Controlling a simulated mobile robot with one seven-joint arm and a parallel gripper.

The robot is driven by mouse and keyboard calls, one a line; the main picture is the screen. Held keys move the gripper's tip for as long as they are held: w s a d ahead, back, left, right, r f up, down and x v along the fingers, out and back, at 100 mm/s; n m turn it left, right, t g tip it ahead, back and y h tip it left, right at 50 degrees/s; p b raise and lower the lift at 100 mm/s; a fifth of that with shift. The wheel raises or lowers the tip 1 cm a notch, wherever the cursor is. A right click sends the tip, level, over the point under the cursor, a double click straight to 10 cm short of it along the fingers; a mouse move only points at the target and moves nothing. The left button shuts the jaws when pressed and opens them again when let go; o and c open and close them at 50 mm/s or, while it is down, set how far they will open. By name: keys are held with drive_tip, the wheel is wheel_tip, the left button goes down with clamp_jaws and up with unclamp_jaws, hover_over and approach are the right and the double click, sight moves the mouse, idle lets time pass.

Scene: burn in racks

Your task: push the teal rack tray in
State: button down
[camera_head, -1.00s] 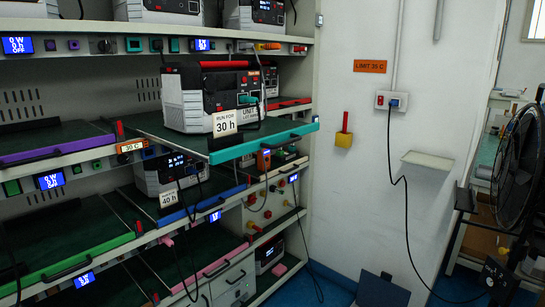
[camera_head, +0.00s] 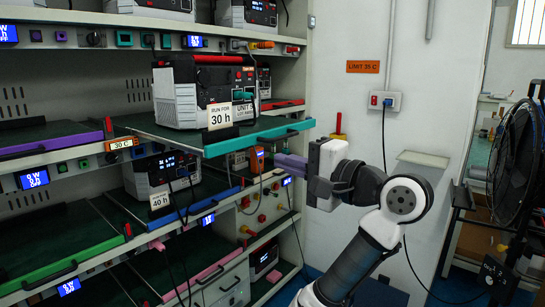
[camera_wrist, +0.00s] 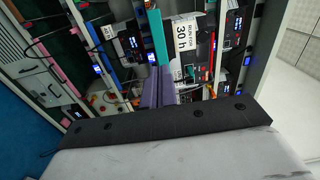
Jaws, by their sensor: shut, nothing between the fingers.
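The teal rack tray (camera_head: 262,136) juts out from the middle shelf, beyond the purple-edged tray beside it. A grey and black unit (camera_head: 205,92) stands on it with a "RUN FOR 30 h" card (camera_head: 219,116). My gripper (camera_head: 279,162) is shut and empty, its purple fingers pointing at the rack. In the head view they appear just below the right part of the teal edge. In the wrist view my fingers (camera_wrist: 158,72) point at the lower end of the teal edge (camera_wrist: 158,38). I cannot tell whether they touch it.
Below is a blue-edged tray (camera_head: 198,209) with another unit and a "40 h" card (camera_head: 160,199). The purple-edged tray (camera_head: 50,146) is at left. Cables hang in front of the lower shelves. A wall socket (camera_head: 385,101) and a fan (camera_head: 515,150) are at right.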

sight(232, 149)
drive_tip(key=p+x, duration=0.1)
drive_tip(key=x, duration=0.3)
drive_tip(key=p+x, duration=0.1)
drive_tip(key=x, duration=0.3)
drive_tip(key=p+x, duration=0.2)
drive_tip(key=x, duration=0.2)
drive_tip(key=shift+w+f, duration=0.35)
drive_tip(key=shift+f, duration=0.05)
drive_tip(key=shift+a, duration=0.15)
